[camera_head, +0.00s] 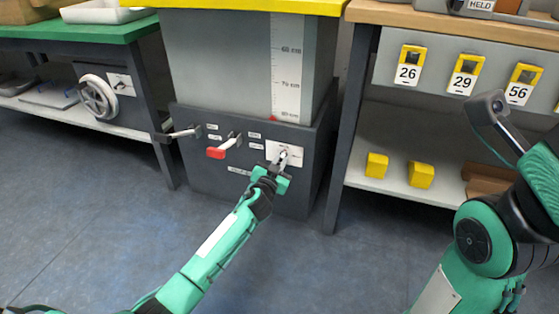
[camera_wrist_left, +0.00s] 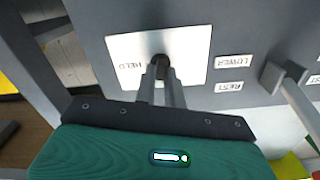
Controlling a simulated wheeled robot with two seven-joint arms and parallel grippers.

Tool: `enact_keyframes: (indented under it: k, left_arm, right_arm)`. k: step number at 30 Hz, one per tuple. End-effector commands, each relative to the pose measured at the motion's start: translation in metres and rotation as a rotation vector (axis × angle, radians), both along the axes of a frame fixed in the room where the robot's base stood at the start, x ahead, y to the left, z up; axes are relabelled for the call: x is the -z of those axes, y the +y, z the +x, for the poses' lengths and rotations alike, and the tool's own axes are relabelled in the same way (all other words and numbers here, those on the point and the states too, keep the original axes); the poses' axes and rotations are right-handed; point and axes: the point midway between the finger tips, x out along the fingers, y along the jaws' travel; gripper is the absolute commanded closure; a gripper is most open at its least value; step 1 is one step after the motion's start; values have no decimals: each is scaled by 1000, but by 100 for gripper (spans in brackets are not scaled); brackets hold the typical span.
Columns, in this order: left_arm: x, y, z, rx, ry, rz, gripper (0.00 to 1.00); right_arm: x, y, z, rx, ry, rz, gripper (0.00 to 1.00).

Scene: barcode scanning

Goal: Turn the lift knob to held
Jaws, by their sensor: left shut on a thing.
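The lift knob (camera_wrist_left: 161,66) is a small dark grip in front of a white plate (camera_head: 285,153) on the grey lift housing. In the left wrist view the plate (camera_wrist_left: 185,50) bears the word HELD to the left of the knob and blank space to the right. My left gripper (camera_head: 279,165) is at the knob in the head view. In the left wrist view its two narrow fingers (camera_wrist_left: 161,80) are shut on the knob, which they partly hide. My right arm (camera_head: 480,235) stands at the right, but I cannot make out its fingers.
A red-tipped lever (camera_head: 216,152) and a grey lever (camera_head: 184,133) jut from the housing left of the knob. LOWER and REST labels (camera_wrist_left: 232,61) sit beside the plate. Numbered tags (camera_head: 465,75) and yellow blocks (camera_head: 377,165) are at the right bench. The front floor is clear.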

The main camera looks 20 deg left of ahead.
Motion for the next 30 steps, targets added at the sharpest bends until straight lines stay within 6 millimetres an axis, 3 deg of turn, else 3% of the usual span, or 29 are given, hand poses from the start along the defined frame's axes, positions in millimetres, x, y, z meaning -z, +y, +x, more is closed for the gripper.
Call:
enact_keyframes:
  k: [30]
  left_arm:
    - [2,-3,-1,3,-32,958,100]
  right_arm:
    - [-19,-2,6,9,9,-15,64]
